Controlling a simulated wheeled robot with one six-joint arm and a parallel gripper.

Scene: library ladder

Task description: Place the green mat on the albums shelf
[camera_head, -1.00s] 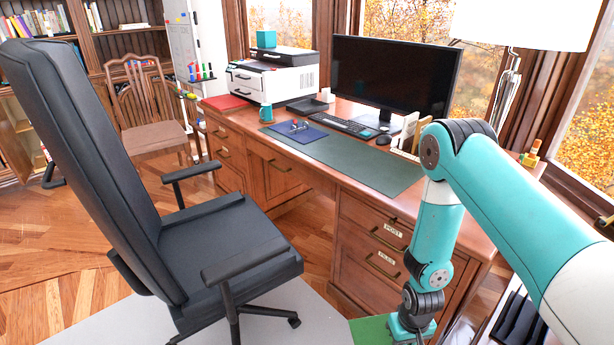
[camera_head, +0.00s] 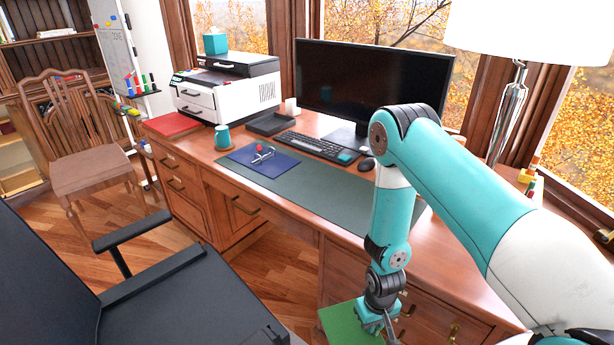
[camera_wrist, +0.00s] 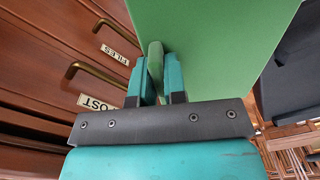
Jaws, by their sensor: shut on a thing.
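The green mat (camera_head: 345,326) is a flat green sheet at the bottom of the head view, in front of the desk drawers. It fills the upper middle of the wrist view (camera_wrist: 215,50). My gripper (camera_head: 378,325) is shut on the mat's edge; in the wrist view its two teal fingers (camera_wrist: 155,80) pinch a thick green part of it. The mat hangs clear of the drawer fronts as far as I can see. I cannot make out the albums shelf in these frames.
The wooden desk (camera_head: 300,215) carries a printer (camera_head: 225,88), monitor (camera_head: 372,85), keyboard (camera_head: 318,146), teal mug (camera_head: 223,138) and a dark green desk pad (camera_head: 325,185). A black office chair (camera_head: 170,300) stands close at left. A wooden chair (camera_head: 85,170) and bookcase (camera_head: 50,55) are behind.

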